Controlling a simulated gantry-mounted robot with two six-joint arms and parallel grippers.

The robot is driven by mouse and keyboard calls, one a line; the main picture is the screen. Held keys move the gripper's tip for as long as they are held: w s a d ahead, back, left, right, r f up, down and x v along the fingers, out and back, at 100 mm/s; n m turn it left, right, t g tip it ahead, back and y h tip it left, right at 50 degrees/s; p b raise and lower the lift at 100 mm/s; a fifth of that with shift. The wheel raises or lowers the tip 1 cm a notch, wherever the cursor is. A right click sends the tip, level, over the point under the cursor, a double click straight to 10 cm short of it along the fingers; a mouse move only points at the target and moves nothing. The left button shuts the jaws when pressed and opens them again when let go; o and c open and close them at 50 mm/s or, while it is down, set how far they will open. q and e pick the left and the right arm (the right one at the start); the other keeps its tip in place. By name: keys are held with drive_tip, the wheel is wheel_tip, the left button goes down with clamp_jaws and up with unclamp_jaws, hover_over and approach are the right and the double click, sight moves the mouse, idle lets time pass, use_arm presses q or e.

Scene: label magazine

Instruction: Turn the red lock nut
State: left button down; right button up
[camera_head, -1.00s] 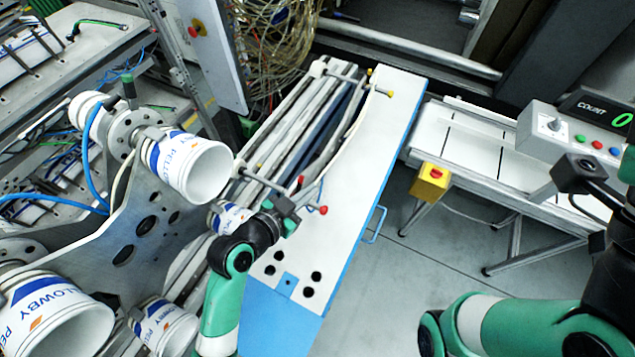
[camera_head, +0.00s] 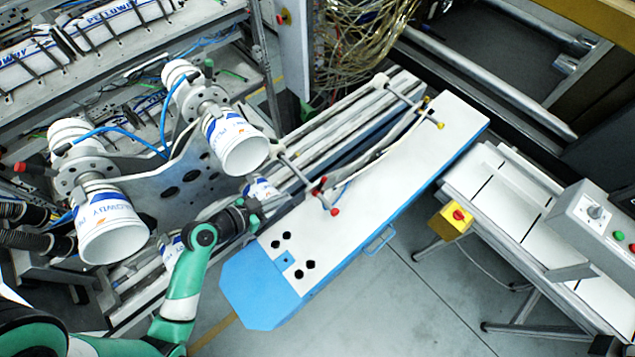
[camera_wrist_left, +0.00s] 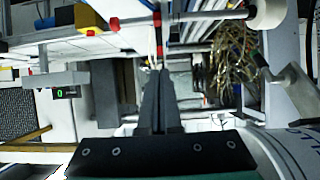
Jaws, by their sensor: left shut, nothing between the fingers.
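Two red knobs sit at the near end of the rail beside the white-topped table. One red knob (camera_head: 335,211) is at the lower right, and a smaller red part (camera_head: 318,193) is just above it. I cannot tell which of them is the lock nut. My left gripper (camera_head: 254,218) is left of both, apart from them, over the edge of the magazine rails. In the left wrist view its fingers (camera_wrist_left: 156,75) are shut with nothing between them. Red parts (camera_wrist_left: 115,24) show ahead of the fingers there. My right gripper is out of view.
The white tabletop (camera_head: 400,165) is mostly bare. A yellow box with a red button (camera_head: 451,219) stands at the conveyor.

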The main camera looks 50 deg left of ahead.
sight(322, 181)
use_arm(q)
drive_tip(key=b+x, duration=0.1)
drive_tip(key=x, duration=1.2)
drive_tip(key=shift+w+d, duration=0.1)
drive_tip(key=shift+w, duration=0.2)
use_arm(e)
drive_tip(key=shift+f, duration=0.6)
